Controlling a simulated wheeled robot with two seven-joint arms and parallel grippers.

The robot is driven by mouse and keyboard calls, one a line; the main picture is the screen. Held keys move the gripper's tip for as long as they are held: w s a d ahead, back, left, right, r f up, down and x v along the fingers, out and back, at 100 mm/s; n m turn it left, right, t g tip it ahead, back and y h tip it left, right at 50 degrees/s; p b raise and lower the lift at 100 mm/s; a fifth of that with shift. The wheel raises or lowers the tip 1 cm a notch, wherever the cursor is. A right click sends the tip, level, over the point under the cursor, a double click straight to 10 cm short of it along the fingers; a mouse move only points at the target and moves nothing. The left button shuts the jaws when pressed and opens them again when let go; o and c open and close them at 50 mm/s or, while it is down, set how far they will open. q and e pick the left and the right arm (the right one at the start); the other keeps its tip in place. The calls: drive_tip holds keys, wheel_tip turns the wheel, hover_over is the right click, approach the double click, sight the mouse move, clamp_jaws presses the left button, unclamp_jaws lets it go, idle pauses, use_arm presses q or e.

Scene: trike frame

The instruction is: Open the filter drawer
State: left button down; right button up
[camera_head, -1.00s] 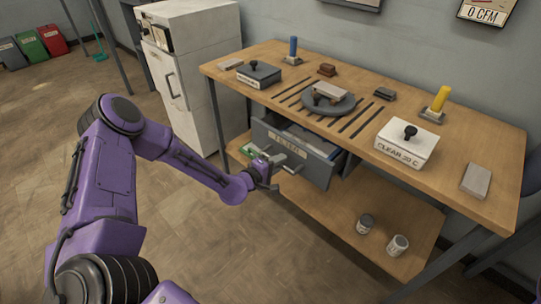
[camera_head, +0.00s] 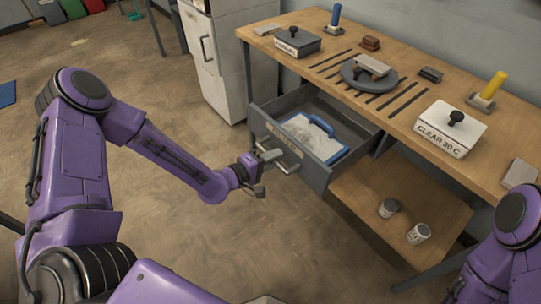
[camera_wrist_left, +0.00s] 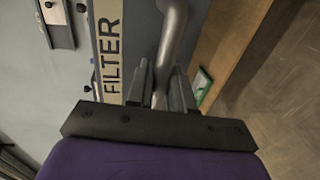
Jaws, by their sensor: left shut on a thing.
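The grey filter drawer (camera_head: 320,176) hangs under the workbench and stands well out from it in the head view. A white filter with a blue frame (camera_head: 313,137) lies inside. The drawer's metal bar handle (camera_head: 288,166) is on its front. My left gripper (camera_head: 268,158) is shut on the handle. In the left wrist view its fingers (camera_wrist_left: 162,90) sit on both sides of the handle (camera_wrist_left: 172,35), beside the FILTER label (camera_wrist_left: 110,50). My right arm shows at the right edge, but its gripper is out of view.
Two cans (camera_head: 418,233) stand on the lower shelf (camera_head: 365,195). A white cabinet (camera_head: 225,75) is behind. Floor is clear before the drawer.

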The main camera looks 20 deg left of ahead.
use_arm(q)
drive_tip(key=c, duration=1.2)
unclamp_jaws()
drive_tip(key=p+v, duration=0.2)
drive_tip(key=v, duration=0.8)
drive_tip(key=shift+s+a, duration=0.2)
drive_tip(key=shift+s, duration=0.05)
